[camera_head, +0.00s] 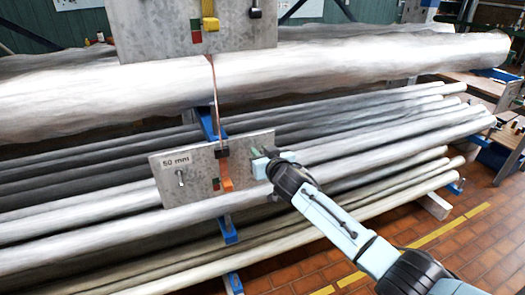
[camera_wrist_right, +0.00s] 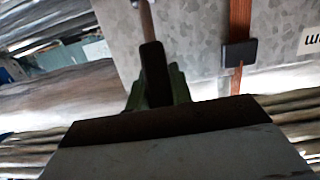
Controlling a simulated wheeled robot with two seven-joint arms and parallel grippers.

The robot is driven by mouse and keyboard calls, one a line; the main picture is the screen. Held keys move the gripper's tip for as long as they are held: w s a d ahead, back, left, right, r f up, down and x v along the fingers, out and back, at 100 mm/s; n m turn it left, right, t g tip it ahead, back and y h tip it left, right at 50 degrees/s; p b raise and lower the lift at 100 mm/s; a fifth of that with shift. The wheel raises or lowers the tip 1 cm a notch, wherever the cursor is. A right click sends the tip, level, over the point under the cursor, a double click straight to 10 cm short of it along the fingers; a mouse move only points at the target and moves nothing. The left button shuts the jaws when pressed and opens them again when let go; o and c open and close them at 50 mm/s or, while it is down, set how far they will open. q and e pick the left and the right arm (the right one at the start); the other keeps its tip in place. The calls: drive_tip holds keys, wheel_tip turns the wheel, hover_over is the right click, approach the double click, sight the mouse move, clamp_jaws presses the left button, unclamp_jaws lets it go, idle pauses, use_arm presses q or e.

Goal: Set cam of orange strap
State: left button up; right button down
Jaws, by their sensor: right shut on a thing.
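The orange strap (camera_head: 227,184) hangs down the front of the lower grey plate (camera_head: 200,190). A black cam (camera_head: 221,153) sits on the strap, and I cannot tell how its lever is set. A red and green marker (camera_head: 216,184) is left of the strap end. In the right wrist view the orange strap (camera_wrist_right: 240,22) runs past the black cam (camera_wrist_right: 238,54). My right gripper (camera_head: 262,158) is at the plate's right edge, right of the cam and apart from it. It is shut on a slim rod (camera_wrist_right: 147,18), partly hidden by the fingers. My left gripper is out of view.
The lower plate has a "50 mm" label (camera_head: 176,160) and a peg (camera_head: 180,178) at left. An upper plate (camera_head: 150,35) carries a yellow strap (camera_head: 209,14) and a black fitting (camera_head: 255,9). Long pale poles (camera_head: 380,150) lie behind. Tiled floor (camera_head: 440,240) is clear at right.

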drive_tip(key=shift+w+g, duration=0.25)
drive_tip(key=shift+g, duration=0.05)
idle(0.4)
drive_tip(key=c, duration=1.2)
unclamp_jaws()
drive_tip(key=shift+c, duration=0.2)
drive_tip(key=shift+s+r, duration=0.1)
drive_tip(key=v, duration=1.3)
drive_tip(key=shift+b, duration=0.3)
drive_tip(key=shift+s, duration=0.1)
